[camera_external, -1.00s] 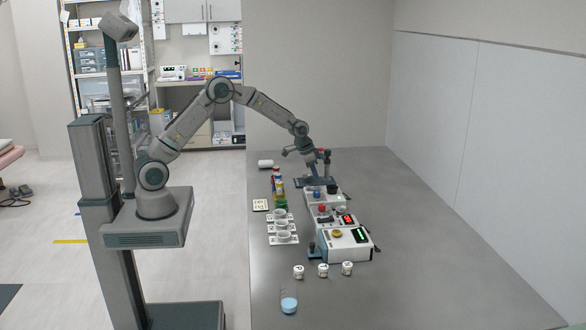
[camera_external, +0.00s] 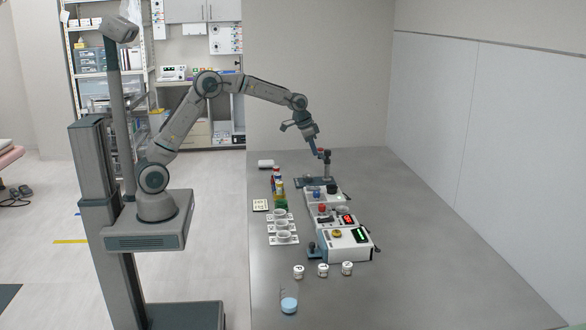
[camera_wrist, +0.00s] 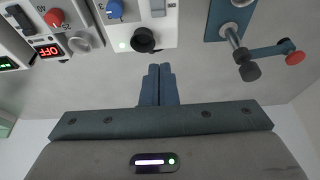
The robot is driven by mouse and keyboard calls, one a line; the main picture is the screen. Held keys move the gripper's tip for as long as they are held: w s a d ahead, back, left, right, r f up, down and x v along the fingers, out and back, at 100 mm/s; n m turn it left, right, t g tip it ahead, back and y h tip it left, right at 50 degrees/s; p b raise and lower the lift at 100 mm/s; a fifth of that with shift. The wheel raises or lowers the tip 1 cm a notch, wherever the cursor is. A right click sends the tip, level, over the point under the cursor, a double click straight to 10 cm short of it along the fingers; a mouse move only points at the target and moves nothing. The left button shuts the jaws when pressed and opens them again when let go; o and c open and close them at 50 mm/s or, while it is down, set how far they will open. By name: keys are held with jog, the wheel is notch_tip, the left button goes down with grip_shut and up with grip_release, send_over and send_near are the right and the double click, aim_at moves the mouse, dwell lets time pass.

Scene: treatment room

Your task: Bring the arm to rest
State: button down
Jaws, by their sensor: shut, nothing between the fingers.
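My gripper (camera_external: 315,149) hangs above the far part of the grey table, pointing down and slightly right. It is near the top of a small stand and clear of the tabletop. In the wrist view my gripper (camera_wrist: 159,70) shows its two blue fingers pressed together with nothing between them. My arm reaches from its column at the left, up over an elbow and across to the table.
A stand (camera_external: 327,168) with a red-tipped clamp is close beside the gripper; it also shows in the wrist view (camera_wrist: 236,45). Instrument boxes (camera_external: 343,245), cups (camera_external: 281,226), bottles (camera_external: 277,183), small jars (camera_external: 323,270) and a beaker (camera_external: 289,303) stand nearer. The table's right side (camera_external: 440,250) is bare.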

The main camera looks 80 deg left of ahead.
jog(key=s+d+r, duration=0.4)
jog(key=s+d, duration=0.2)
jog(key=s, duration=0.3)
jog(key=s+d+r, duration=0.3)
jog(key=s+d, duration=0.3)
jog(key=s, duration=0.4)
jog(key=s+d+f, duration=0.2)
jog(key=s, duration=0.8)
jog(key=s+d+f+g, duration=0.1)
jog(key=s+d, duration=0.1)
jog(key=s, duration=0.8)
jog(key=shift+d+f, duration=0.2)
jog(key=shift+f, duration=0.2)
